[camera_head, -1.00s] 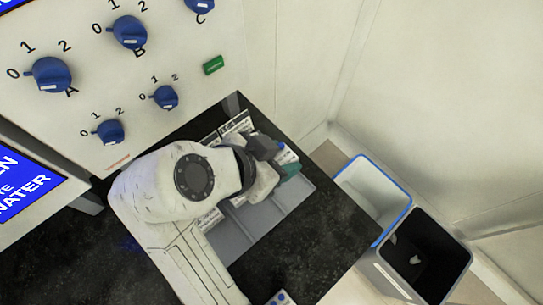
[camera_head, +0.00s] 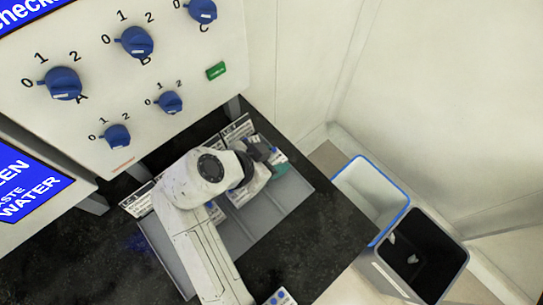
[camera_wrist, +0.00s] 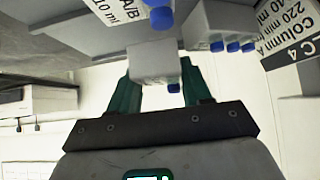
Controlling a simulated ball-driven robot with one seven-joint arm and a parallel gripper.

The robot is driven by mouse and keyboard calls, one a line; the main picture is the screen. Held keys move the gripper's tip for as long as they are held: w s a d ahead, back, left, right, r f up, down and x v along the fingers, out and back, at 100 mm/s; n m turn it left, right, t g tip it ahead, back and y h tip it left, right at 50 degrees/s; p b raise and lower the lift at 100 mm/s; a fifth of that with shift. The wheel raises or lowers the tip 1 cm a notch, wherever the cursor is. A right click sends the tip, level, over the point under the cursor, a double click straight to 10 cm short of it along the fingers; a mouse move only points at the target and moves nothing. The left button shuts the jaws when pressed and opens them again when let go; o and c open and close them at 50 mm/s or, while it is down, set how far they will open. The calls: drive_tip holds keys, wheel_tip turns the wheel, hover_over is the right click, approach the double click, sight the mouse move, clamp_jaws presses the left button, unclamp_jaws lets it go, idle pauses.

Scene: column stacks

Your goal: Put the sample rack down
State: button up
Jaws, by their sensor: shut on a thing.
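In the head view, my gripper (camera_head: 278,172) is over the far right part of a grey tray (camera_head: 265,215) set in the black counter. My arm hides most of the rack there. I cannot tell whether the rack touches the tray.
A panel with blue knobs (camera_head: 134,42) stands behind the counter (camera_head: 320,235). Two bins (camera_head: 372,195) (camera_head: 420,255) stand at right.

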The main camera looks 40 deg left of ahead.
drive_tip(key=shift+f, duration=0.1)
drive_tip(key=shift+d+f+b, duration=0.1)
drive_tip(key=shift+f+b, duration=0.4)
drive_tip(key=shift+f, duration=0.1)
drive_tip(key=o, duration=1.2)
drive_tip(key=shift+s+f, duration=0.15)
drive_tip(key=shift+c, duration=0.2)
drive_tip(key=shift+r+p, duration=0.55)
drive_tip(key=shift+r, duration=0.05)
drive_tip(key=shift+s+a+r, duration=0.2)
drive_tip(key=shift+s+r, duration=0.05)
drive_tip(key=shift+r, duration=0.05)
drive_tip(key=b+v, duration=0.2)
drive_tip(key=v, duration=0.9)
drive_tip(key=shift+r, duration=0.35)
drive_tip(key=shift+d, duration=0.15)
